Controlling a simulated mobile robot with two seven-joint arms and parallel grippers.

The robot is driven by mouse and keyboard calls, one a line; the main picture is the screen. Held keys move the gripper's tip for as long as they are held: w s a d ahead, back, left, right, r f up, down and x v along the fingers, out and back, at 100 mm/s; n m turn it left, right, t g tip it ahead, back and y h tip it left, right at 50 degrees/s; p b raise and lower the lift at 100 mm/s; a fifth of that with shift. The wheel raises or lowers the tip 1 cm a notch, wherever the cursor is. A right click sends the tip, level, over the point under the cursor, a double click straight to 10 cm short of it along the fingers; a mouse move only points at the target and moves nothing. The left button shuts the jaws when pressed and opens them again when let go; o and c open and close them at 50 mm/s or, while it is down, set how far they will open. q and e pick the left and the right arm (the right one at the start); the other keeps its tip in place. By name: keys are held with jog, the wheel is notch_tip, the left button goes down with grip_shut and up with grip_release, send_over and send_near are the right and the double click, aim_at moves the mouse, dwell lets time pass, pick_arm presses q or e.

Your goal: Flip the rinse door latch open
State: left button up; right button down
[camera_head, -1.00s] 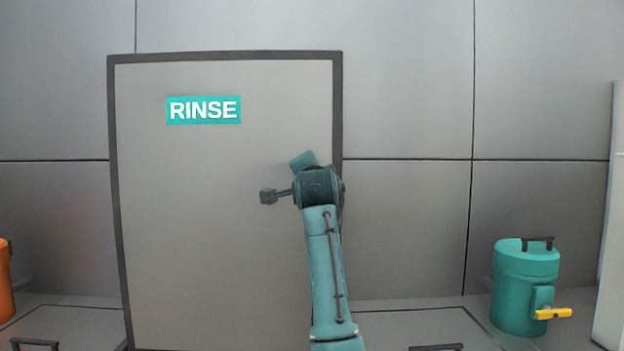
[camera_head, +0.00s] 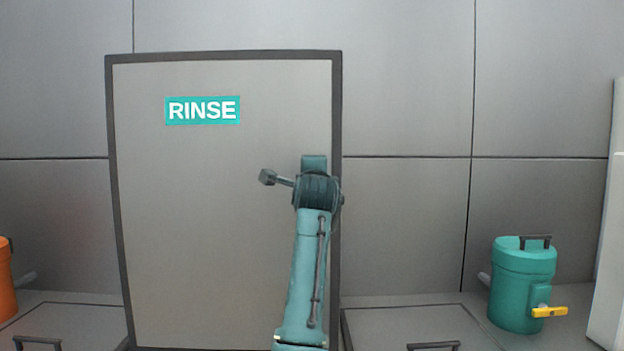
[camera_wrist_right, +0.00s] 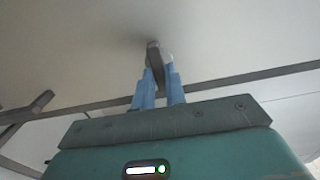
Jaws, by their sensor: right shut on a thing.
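The rinse door (camera_head: 215,230) is a grey panel with a dark frame and a teal RINSE sign (camera_head: 202,110). It looks closed in the head view. My right gripper (camera_wrist_right: 162,82) is at the door's right side, its blue fingers shut on the latch (camera_wrist_right: 156,63). The latch shows in the right wrist view as a short dark bar with a paler end beside the door face. In the head view my right wrist hides the latch and fingertips. My left gripper is not in view.
A teal canister (camera_head: 522,285) with a yellow lever (camera_head: 549,312) stands at the right. An orange canister (camera_head: 6,280) is cut off at the left edge. Floor hatches with dark handles (camera_head: 434,346) lie in front. Grey wall panels stand behind.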

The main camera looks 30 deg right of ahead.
jog(key=c, duration=1.4)
grip_release()
jog(key=shift+c, duration=0.2)
pick_arm(q)
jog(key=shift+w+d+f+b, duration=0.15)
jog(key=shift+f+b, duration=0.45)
jog(key=shift+b, duration=0.65)
pick_arm(e)
jog(key=v, duration=1.3)
jog(key=shift+s, duration=0.15)
jog(key=shift+f, duration=0.1)
